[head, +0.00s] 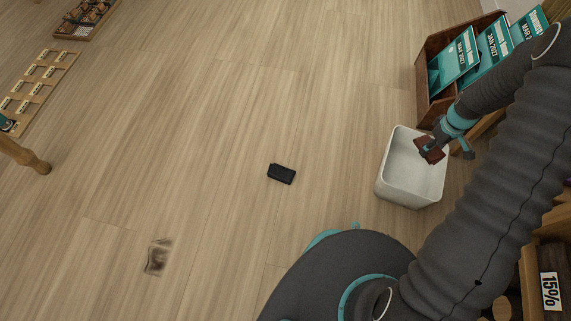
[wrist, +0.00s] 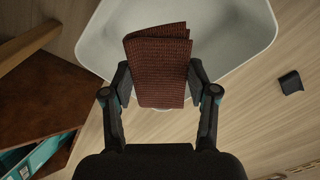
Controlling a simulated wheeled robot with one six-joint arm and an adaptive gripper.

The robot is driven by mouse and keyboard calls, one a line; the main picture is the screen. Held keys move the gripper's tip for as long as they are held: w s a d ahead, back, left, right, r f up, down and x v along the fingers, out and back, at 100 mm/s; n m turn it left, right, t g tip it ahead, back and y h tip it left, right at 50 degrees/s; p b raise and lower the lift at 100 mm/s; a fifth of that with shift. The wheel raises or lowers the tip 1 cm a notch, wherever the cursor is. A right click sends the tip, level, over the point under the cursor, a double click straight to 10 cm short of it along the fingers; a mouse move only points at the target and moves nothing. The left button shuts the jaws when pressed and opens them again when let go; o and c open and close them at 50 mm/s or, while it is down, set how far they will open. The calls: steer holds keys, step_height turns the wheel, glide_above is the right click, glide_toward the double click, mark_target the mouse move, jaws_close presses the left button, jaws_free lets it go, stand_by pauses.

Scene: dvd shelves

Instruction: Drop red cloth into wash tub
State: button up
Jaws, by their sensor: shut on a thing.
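The red cloth (wrist: 157,68) is a folded, dark brownish-red textured piece held between the fingers of my gripper (wrist: 160,85) in the wrist view. In the head view the cloth (head: 430,151) shows at the end of my gripper (head: 438,145), over the opening of the wash tub. The wash tub (head: 385,185) is a white, open container standing on the floor at the right. Its rim and wall also show behind the cloth in the wrist view (wrist: 245,35). The part of the tub's inside that I can see looks empty; the cloth and gripper hide some of it.
A brown wooden box (head: 428,95) with teal calendars stands just behind the tub. A small black object (head: 281,174) lies on the floor left of the tub. The middle floor is otherwise clear.

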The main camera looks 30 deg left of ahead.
steer(key=shift+f, duration=0.5)
steer(key=o, duration=1.1)
step_height(320, 180, up, 12)
